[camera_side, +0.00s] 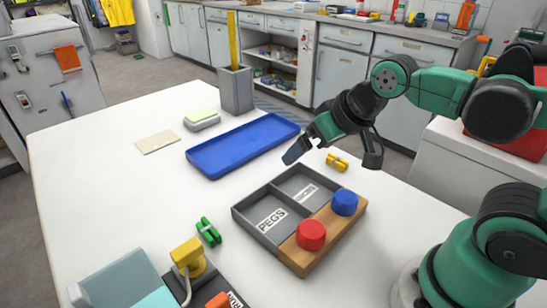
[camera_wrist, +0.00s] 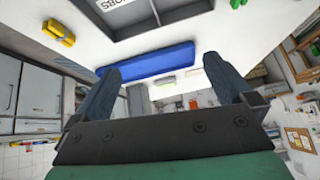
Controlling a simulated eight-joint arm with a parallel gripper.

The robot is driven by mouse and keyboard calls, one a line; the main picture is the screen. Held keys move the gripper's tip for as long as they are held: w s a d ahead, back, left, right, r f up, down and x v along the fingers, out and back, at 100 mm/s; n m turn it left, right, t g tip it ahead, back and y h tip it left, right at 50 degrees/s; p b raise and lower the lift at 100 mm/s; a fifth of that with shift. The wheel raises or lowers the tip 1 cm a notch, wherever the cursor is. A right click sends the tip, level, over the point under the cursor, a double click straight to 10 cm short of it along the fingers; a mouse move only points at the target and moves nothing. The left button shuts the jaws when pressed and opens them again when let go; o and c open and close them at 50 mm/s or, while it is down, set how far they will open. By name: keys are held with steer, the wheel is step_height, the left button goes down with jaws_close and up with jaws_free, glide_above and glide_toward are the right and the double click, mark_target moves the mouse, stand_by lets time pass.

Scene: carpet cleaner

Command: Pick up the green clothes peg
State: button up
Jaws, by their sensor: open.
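The green clothes peg (camera_side: 208,232) lies on the white table, left of the grey divided tray in the side view. A small green piece at the top edge of the wrist view (camera_wrist: 237,3) looks like the same peg, partly cut off. My gripper (camera_side: 332,157) is open and empty above the table, behind the divided tray and well away from the green peg. Its two spread fingers also show in the wrist view (camera_wrist: 163,68) with nothing between them.
The divided tray (camera_side: 249,226) has a PEGS compartment and a wooden strip with red (camera_side: 311,235) and blue (camera_side: 344,203) knobs. A yellow peg (camera_side: 337,162) lies behind it. A blue tray (camera_side: 215,172) is farther back. A yellow-headed lamp-like object (camera_side: 188,254) stands near the green peg.

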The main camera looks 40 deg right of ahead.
steer(key=shift+s+d+f+n, duration=0.15)
steer(key=shift+d+f+n, duration=0.2)
steer(key=shift+f+n, duration=0.2)
steer(key=c, duration=0.5)
steer(key=shift+a+r, duration=0.1)
steer(key=g, duration=0.7)
glide_above(207, 228)
steer(key=f, duration=0.7)
steer(key=shift+d+f, duration=0.1)
steer(key=shift+d, duration=0.15)
steer(key=shift+a+f+m, duration=0.25)
steer(key=shift+a+f, duration=0.05)
steer(key=shift+f, duration=2.85)
